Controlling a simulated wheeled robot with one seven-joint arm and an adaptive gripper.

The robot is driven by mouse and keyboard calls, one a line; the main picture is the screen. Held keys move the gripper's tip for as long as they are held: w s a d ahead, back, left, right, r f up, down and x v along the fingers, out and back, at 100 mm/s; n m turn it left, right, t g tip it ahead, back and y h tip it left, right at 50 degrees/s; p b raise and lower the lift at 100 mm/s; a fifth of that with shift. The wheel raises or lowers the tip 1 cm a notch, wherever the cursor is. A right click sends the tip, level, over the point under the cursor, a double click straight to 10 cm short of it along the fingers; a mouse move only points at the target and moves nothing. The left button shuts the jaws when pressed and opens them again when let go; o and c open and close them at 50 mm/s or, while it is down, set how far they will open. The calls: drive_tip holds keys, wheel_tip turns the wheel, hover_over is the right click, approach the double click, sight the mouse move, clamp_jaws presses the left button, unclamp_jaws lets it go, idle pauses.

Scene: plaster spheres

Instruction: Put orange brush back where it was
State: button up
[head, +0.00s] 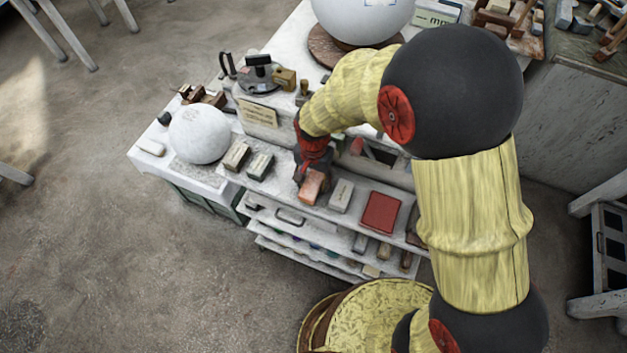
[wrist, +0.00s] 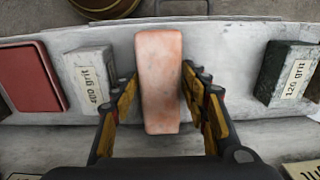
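The orange brush (head: 313,186) shows as a pinkish-orange block near the front edge of the white shelf. In the wrist view the orange brush (wrist: 159,80) points lengthwise away from me, centred between my fingers. My gripper (head: 309,165) points down over its back part. In the wrist view my gripper (wrist: 159,74) has one finger on each side of it, with the tips very close to its sides. I cannot tell whether the tips touch it, or whether it rests on the shelf or is slightly raised.
A grey 400 grit block (wrist: 90,78) and a red block (wrist: 28,78) lie on one side of it. A dark 120 grit block (wrist: 287,73) lies on the other. A white sphere (head: 200,133) stands at the left, and a larger sphere (head: 350,18) at the back.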

sight(313, 181)
drive_tip(key=shift+o, duration=1)
wheel_tip(313, 181, up, 12)
drive_tip(key=p, duration=0.1)
drive_tip(key=shift+r+p, duration=0.15)
drive_tip(key=shift+p, duration=0.2)
